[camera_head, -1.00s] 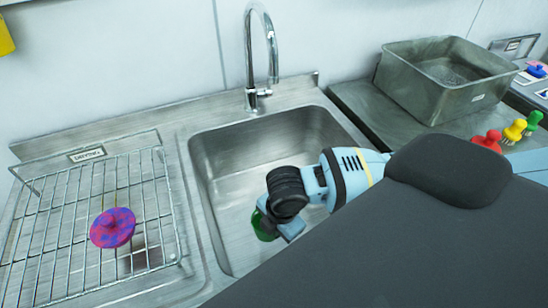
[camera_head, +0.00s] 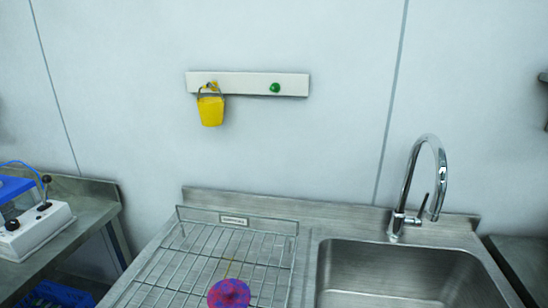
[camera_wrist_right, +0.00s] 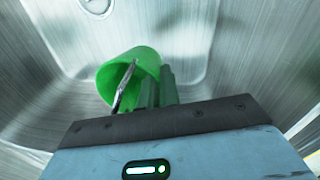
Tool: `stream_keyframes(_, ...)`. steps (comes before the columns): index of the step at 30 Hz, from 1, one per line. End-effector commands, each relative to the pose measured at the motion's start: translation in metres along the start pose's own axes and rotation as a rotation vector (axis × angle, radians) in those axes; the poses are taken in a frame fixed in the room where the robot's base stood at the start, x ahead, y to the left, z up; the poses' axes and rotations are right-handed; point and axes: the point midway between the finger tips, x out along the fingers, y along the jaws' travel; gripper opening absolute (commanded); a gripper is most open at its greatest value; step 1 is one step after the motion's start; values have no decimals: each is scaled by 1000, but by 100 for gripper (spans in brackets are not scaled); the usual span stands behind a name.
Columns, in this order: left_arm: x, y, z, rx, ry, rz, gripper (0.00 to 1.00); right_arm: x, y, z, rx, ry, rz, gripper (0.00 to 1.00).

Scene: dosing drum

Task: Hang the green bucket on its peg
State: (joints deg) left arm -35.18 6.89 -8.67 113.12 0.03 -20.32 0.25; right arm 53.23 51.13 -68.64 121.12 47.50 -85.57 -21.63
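The green bucket (camera_wrist_right: 128,66) shows in the right wrist view, with its metal handle (camera_wrist_right: 124,86) on the left of my right gripper's fingers. My right gripper (camera_wrist_right: 160,72) has its fingers close together at the bucket's side. Whether they pinch the bucket or its handle I cannot tell. The steel sink wall surrounds them. In the head view the green peg (camera_head: 275,87) is bare on a white wall rail (camera_head: 248,82). A yellow bucket (camera_head: 210,110) hangs to its left on the same rail. Neither gripper is in the head view.
A wire drying rack (camera_head: 200,250) stands left of the sink (camera_head: 405,275), with a pink and purple round object (camera_head: 229,293) on it. A tall tap (camera_head: 432,150) rises behind the sink. A white device (camera_head: 35,230) is at far left. The wall around the rail is clear.

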Motion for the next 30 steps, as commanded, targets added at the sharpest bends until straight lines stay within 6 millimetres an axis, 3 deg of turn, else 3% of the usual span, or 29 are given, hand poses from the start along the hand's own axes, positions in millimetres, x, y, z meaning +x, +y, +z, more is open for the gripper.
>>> stream_keyframes(21,0,2,-1,-7,1,0,36,-106,35,-16,1205,-159,4,0)
stream_keyframes(30,0,1,0,-3,1,0,36,-131,37,-16,1478,-198,1,0)
